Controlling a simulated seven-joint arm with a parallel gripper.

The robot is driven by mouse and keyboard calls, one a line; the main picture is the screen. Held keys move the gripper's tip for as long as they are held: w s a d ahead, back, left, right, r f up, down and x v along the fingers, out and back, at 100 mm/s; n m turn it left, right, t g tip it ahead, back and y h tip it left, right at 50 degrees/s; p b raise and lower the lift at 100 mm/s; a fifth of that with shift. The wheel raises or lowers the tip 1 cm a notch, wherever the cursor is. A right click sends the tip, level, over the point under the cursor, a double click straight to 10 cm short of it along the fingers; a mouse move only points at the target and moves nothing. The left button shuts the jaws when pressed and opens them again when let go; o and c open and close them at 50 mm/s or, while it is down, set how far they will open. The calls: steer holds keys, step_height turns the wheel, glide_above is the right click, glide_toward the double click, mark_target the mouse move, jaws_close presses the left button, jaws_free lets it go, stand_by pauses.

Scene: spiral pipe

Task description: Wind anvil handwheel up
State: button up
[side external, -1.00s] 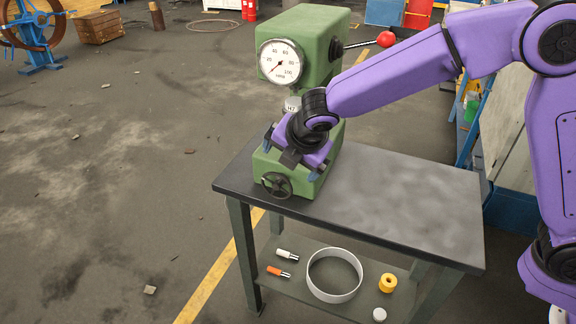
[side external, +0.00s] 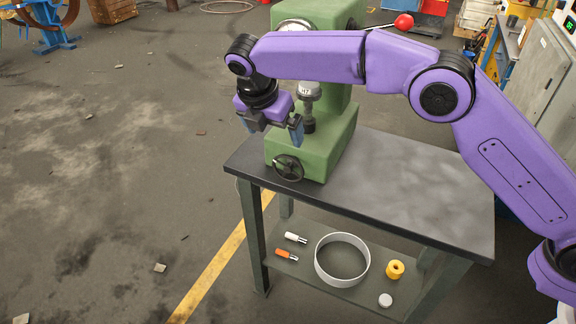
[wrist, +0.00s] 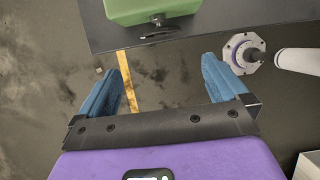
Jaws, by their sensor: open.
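The green hardness tester (side external: 318,148) stands on the dark bench. Its black handwheel (side external: 288,168) is on the lower front face; in the wrist view the handwheel (wrist: 158,30) shows nearly edge-on. A grey indenter piece (side external: 309,90) hangs over a dark anvil (side external: 309,125) on the base. My gripper (side external: 269,136) is open with blue fingers, in front of the tester and above the handwheel. In the wrist view my gripper (wrist: 161,72) has empty space between its fingers, and the handwheel lies beyond them, apart. My arm hides most of the dial.
The bench top (side external: 410,190) is clear to the right of the tester. A red-knobbed lever (side external: 403,22) sticks out on the tester's right. A ring (side external: 342,260), yellow roll (side external: 395,270) and small items lie on the lower shelf.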

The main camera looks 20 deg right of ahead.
mark_target(287, 164)
steer(key=x, duration=1.7)
steer(key=c, duration=0.7)
